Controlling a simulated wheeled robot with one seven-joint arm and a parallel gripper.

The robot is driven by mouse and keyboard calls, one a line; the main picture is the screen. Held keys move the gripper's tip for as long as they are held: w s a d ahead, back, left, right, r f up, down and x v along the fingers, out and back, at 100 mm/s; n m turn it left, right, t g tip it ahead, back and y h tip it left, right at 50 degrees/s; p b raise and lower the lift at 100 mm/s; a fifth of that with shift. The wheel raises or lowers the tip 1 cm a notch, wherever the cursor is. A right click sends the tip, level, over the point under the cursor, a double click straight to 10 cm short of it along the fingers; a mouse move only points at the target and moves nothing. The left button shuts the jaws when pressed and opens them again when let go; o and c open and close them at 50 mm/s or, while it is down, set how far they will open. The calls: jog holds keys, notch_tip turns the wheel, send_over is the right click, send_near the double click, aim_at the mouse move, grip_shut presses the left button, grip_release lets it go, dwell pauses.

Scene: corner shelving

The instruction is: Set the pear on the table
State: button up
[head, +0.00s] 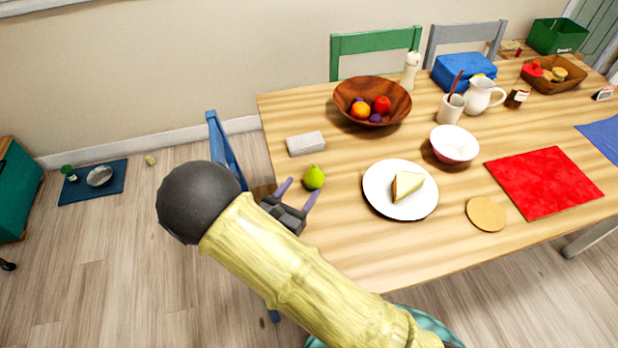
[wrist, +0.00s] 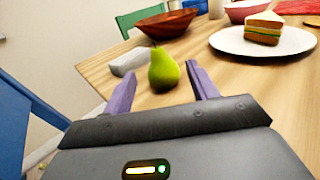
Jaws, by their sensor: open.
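The green pear (head: 314,177) stands upright on the wooden table (head: 340,235), near its left edge. In the wrist view the pear (wrist: 163,69) sits just beyond and between the two purple fingers. My gripper (head: 298,188) is open, its fingers apart and pointing toward the pear. In the wrist view my gripper (wrist: 162,84) has nothing held between its fingers. I cannot tell whether either finger touches the pear.
A grey-white block (head: 306,143) lies behind the pear. A white plate (head: 380,202) with a cake slice is to its right. A wooden fruit bowl (head: 345,93) stands further back. A blue chair (head: 222,143) is at the table's left. Bare tabletop lies in front of the pear.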

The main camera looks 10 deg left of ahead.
jog(key=v, duration=0.4)
jog(key=shift+s, duration=0.35)
dwell(0.4)
